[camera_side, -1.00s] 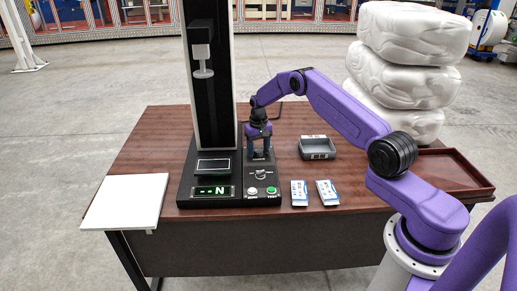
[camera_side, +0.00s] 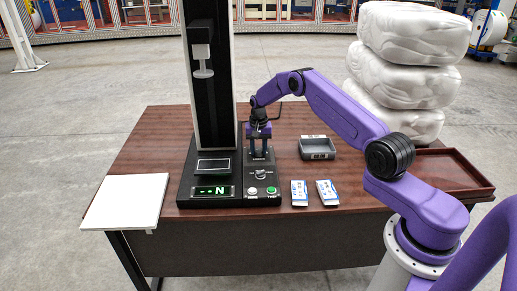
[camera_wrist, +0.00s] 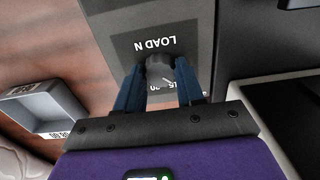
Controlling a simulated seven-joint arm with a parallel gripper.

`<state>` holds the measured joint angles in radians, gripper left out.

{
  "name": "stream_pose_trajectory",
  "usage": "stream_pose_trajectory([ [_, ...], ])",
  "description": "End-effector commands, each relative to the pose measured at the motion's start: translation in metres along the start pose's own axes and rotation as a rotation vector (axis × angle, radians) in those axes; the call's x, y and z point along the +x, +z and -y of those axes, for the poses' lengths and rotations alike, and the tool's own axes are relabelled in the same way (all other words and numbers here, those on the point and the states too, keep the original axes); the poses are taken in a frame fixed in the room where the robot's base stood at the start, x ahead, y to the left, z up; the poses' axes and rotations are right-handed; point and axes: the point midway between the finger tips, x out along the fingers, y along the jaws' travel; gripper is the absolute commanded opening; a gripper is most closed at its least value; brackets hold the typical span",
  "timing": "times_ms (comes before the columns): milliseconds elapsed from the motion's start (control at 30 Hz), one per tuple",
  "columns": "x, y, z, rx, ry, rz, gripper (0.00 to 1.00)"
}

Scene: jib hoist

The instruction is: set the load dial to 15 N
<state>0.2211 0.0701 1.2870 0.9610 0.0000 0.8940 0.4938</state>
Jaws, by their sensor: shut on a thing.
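The load dial (camera_wrist: 160,68) is a dark grey knob with a light pointer line, on a grey panel under the upside-down label "LOAD N" (camera_wrist: 154,44). Partly covered scale numbers, among them 15 and 20, show beside it; the pointer faces their side, but its exact mark cannot be read. My gripper (camera_wrist: 160,82) has its two blue fingers shut on the dial, one on each side. In the side view my gripper (camera_side: 259,153) points down at the back right of the tester's black base (camera_side: 228,202) and hides the dial.
The tester's column (camera_side: 213,90) stands left of my gripper. In front are a small grey knob (camera_side: 263,176), a white button (camera_side: 252,191), a green button (camera_side: 271,190) and a display (camera_side: 212,191). A grey bin (camera_side: 317,148) and two blue-white packets (camera_side: 299,193) lie right.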

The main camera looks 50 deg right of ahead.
Motion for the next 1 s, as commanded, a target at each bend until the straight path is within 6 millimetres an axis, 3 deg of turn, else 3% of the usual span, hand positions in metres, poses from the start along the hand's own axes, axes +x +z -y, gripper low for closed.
stream_pose_trajectory([
  [500,-0.0009,-0.0006,0.0002,0.333,-0.001,-0.002,0.07],
  [1000,-0.0011,-0.0009,0.0001,0.395,-0.001,-0.002,0.07],
])
